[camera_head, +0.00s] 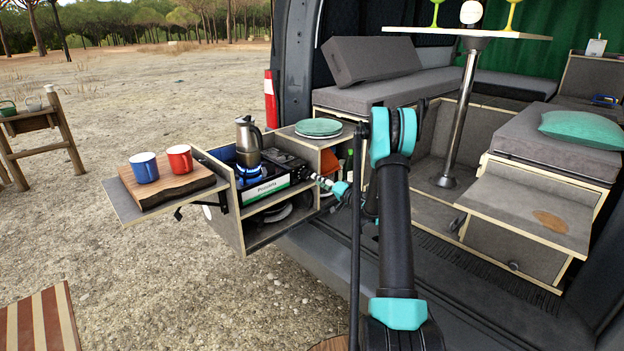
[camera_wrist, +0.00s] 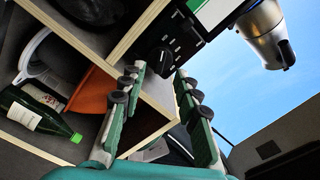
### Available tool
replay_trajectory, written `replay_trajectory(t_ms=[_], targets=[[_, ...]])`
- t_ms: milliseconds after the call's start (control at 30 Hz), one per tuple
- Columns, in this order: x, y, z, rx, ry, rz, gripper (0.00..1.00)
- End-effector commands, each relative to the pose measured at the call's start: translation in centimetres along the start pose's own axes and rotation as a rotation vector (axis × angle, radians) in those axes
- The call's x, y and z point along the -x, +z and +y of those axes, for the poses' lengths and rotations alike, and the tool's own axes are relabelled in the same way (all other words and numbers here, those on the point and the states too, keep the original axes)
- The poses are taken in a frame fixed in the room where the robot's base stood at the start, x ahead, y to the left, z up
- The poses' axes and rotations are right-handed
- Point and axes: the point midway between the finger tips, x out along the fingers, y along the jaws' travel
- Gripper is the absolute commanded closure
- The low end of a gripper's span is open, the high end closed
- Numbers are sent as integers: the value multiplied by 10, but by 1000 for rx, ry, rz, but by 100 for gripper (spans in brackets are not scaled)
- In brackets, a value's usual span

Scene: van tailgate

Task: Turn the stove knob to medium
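The portable stove (camera_head: 266,189) sits in the pull-out kitchen box, with a blue flame lit under a metal coffee pot (camera_head: 247,140). The black stove knob (camera_wrist: 160,60) is on the stove's dark front panel in the wrist view; its setting is too small to read. My gripper (camera_head: 322,182) reaches the right end of the stove front. In the wrist view, my gripper (camera_wrist: 158,75) has its two fingers apart, with the knob showing in the gap near the fingertips. I cannot tell whether a finger touches the knob. The knob is hard to make out in the head view.
A blue mug (camera_head: 144,168) and a red mug (camera_head: 180,158) stand on a wooden board at left. Green plates (camera_head: 318,127) lie on the box top. A green bottle (camera_wrist: 40,115) and an orange bowl (camera_wrist: 94,92) are in shelves below and beside the gripper.

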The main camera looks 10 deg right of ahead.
Motion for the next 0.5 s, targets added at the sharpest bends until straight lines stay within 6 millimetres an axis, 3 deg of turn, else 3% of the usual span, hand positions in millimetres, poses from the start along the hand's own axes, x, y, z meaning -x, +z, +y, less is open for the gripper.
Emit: replay_trajectory(t_ms=[200,500], targets=[[-34,0,0,0,0,-1,68],[-48,0,0,0,0,0,68]])
